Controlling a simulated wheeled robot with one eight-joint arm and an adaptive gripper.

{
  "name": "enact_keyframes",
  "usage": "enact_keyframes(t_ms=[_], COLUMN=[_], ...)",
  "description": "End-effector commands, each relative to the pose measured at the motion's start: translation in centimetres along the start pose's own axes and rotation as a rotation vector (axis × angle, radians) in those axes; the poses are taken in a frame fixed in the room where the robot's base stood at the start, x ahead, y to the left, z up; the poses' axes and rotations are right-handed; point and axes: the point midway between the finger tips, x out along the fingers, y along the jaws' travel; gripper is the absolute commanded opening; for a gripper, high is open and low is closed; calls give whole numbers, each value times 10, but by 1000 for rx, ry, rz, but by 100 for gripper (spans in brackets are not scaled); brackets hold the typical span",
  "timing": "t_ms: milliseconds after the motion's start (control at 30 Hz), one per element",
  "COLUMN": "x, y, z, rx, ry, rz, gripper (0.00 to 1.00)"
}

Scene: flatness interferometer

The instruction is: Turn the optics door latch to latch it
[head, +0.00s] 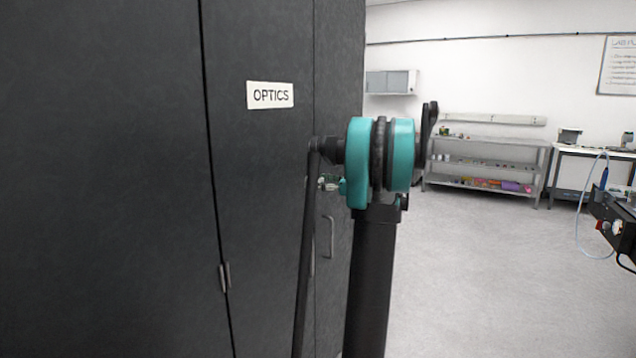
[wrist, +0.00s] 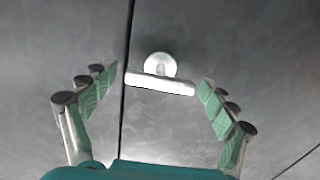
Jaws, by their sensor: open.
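The optics door latch (wrist: 160,84) shows in the wrist view as a pale bar on a round base. The bar lies nearly crosswise in the picture, its left end close to the dark door seam. My gripper (wrist: 155,76) is open, with its green-padded fingers on either side of the latch and apart from it. In the head view the dark optics door (head: 262,180) carries an OPTICS label (head: 270,95). There my gripper (head: 328,183) is mostly hidden behind my teal arm joint, and I cannot make out the latch.
A hinge (head: 224,277) sits on the seam left of the door, and a grey pull handle (head: 329,237) is on the panel to the right. Open floor (head: 470,270) lies right of the cabinet. Shelving (head: 485,165) and a bench (head: 590,152) stand at the far wall.

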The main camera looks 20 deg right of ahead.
Motion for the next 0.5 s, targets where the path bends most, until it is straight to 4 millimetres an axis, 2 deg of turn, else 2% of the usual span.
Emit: enact_keyframes(t_ms=[67, 400, 500], x=[0, 0, 0], y=[0, 0, 0], z=[0, 0, 0], rx=[0, 0, 1], ry=[0, 0, 0], rz=[0, 0, 0], gripper=[79, 37, 35])
